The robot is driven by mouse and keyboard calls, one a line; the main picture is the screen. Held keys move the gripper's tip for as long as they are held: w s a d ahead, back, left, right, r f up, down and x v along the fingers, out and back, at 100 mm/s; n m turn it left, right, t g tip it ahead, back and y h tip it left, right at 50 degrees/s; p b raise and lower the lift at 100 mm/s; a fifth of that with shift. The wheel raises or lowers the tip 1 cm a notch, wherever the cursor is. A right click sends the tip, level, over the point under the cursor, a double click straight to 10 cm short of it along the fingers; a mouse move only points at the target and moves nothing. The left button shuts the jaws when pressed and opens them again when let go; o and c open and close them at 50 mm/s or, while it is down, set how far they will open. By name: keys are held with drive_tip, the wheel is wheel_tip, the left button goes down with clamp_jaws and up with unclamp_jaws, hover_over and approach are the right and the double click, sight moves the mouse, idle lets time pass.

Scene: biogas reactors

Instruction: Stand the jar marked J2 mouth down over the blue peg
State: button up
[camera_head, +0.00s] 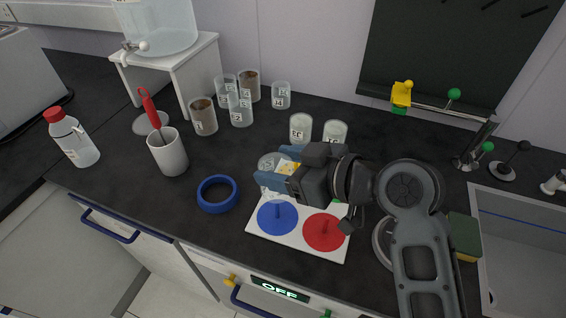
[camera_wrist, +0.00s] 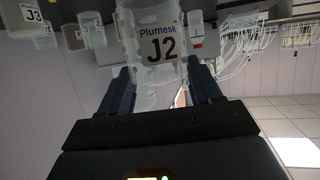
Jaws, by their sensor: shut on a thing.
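The clear jar marked J2 (camera_wrist: 160,40) is between my gripper's two dark blue fingers in the wrist view, its label facing the camera. In the head view the jar (camera_head: 266,163) shows only partly, behind and between the fingers of my gripper (camera_head: 273,170). My gripper is shut on it, above the back left part of a white board (camera_head: 257,242). I cannot tell which way its mouth points. The blue peg (camera_head: 277,209) stands on a blue disc at the board's front left, just in front of the jar, with nothing over it.
A red disc with a red peg (camera_head: 325,232) is right of the blue one. A blue ring (camera_head: 218,194) and a grey cup (camera_head: 168,152) lie to the left. Several jars (camera_head: 240,110) stand behind, two more (camera_head: 301,127) (camera_head: 335,132) nearer. A sink (camera_head: 520,240) is at right.

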drive_tip(key=shift+f+b, duration=3.45)
drive_tip(key=shift+f, duration=1.15)
drive_tip(key=o, duration=1.2)
drive_tip(key=shift+b+v, duration=0.4)
drive_tip(key=shift+v, duration=3.55)
